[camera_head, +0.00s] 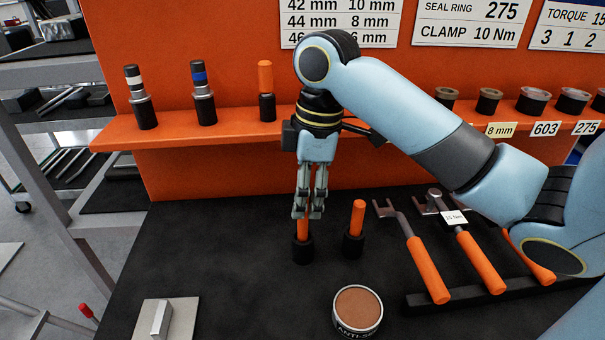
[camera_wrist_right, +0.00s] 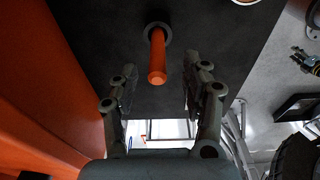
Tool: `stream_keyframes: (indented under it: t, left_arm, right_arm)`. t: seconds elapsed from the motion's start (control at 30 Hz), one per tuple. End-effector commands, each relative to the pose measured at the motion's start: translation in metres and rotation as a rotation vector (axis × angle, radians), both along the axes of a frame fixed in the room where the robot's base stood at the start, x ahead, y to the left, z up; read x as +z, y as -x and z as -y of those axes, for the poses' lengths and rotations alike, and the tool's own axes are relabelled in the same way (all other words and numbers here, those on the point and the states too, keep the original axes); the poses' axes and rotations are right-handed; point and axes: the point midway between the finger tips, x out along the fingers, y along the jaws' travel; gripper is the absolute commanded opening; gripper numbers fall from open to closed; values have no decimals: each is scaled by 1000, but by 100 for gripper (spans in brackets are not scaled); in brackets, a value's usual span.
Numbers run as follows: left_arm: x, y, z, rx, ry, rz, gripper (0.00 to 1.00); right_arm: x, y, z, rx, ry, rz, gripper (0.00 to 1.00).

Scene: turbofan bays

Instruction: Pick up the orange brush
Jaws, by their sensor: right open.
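An orange brush handle (camera_head: 303,228) stands upright in a small black holder (camera_head: 303,250) on the dark mat. My right gripper (camera_head: 308,212) points down over it, with its fingers on either side of the handle's upper part. In the right wrist view, the orange handle (camera_wrist_right: 157,58) stands between the two open fingers of the gripper (camera_wrist_right: 161,80), with a gap on each side. A second, similar orange handle (camera_head: 358,217) stands in its own black holder just to the right. The brush ends are hidden in the holders. My left gripper is not in view.
A round open tin (camera_head: 357,308) stands in front. Orange-handled wrenches (camera_head: 427,268) lie on a black rack to the right. The orange shelf (camera_head: 230,132) behind carries several upright tools and cups. A metal plate with a block (camera_head: 165,322) lies front left.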

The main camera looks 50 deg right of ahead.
Motion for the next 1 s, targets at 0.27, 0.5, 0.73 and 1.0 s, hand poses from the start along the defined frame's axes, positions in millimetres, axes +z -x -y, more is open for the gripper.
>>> stream_keyframes:
  t: [0.27,0.5,0.73,1.0]
  left_arm:
    - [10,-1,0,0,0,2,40]
    - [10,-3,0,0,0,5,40]
    - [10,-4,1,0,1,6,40]
    - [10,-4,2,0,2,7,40]
  right_arm:
    - [-35,-6,-5,-2,-2,-4,47]
    - [-53,-8,-5,0,2,-1,47]
    - [-52,-8,-5,0,2,-1,35]
    - [-52,-8,-5,0,2,-1,0]
